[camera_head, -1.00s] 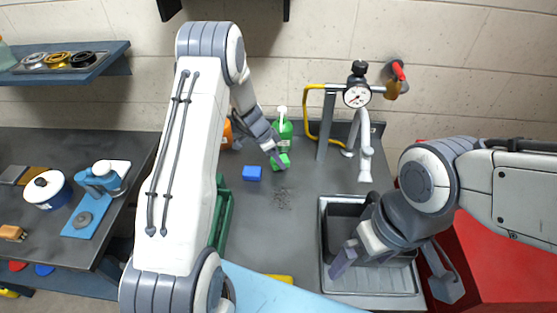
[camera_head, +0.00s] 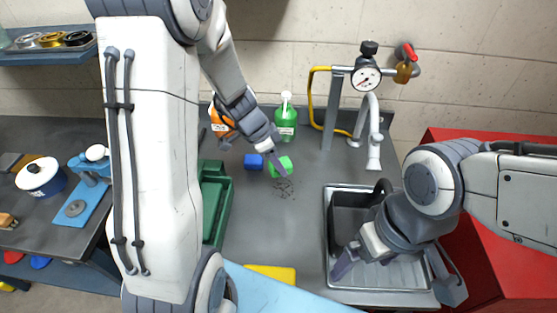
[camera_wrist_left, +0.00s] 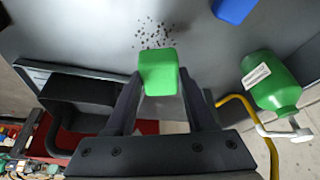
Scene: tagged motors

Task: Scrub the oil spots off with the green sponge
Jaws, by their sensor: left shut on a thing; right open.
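The green sponge (camera_head: 281,167) is gripped between the fingers of my left gripper (camera_head: 277,163), which is shut on it. In the left wrist view the sponge (camera_wrist_left: 158,72) sits between the two dark fingers, close to the dark oil spots (camera_wrist_left: 153,33). In the head view the oil spots (camera_head: 283,188) lie on the grey counter just below the sponge. I cannot tell whether the sponge touches the counter. My right gripper (camera_head: 395,270) is open and empty over the sink.
A blue sponge (camera_head: 253,161) lies left of the green one. A green bottle (camera_head: 286,122) and an orange bottle (camera_head: 221,122) stand behind. A yellow sponge (camera_head: 270,274) lies at the front. The sink (camera_head: 328,240) is right, a green bin (camera_head: 222,212) left.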

